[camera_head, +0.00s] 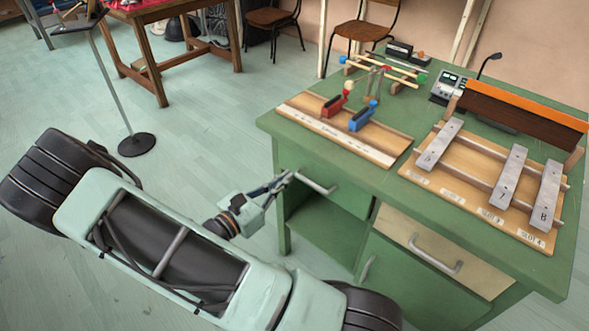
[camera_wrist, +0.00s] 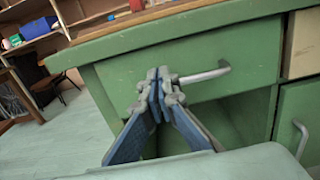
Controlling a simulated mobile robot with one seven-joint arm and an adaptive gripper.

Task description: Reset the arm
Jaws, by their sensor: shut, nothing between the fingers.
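My gripper (camera_head: 281,182) is in front of the green desk (camera_head: 285,130), near the handle (camera_head: 318,184) of its upper left drawer. In the wrist view my gripper (camera_wrist: 158,78) is shut with its blue-padded fingers together and nothing between them. The metal drawer handle (camera_wrist: 205,75) shows just to the right of the fingertips there. I cannot tell whether the fingertips touch the handle or the drawer front. The drawer looks closed. My arm extends low from my body, below the desktop.
On the desktop are a wooden board (camera_head: 345,130) with red and blue blocks, and a slotted board (camera_head: 470,190) with several metal bars. Below the drawer is an open shelf (camera_head: 325,225). A black stand (camera_head: 136,144) and a wooden table (camera_head: 150,15) are at left. Floor between is clear.

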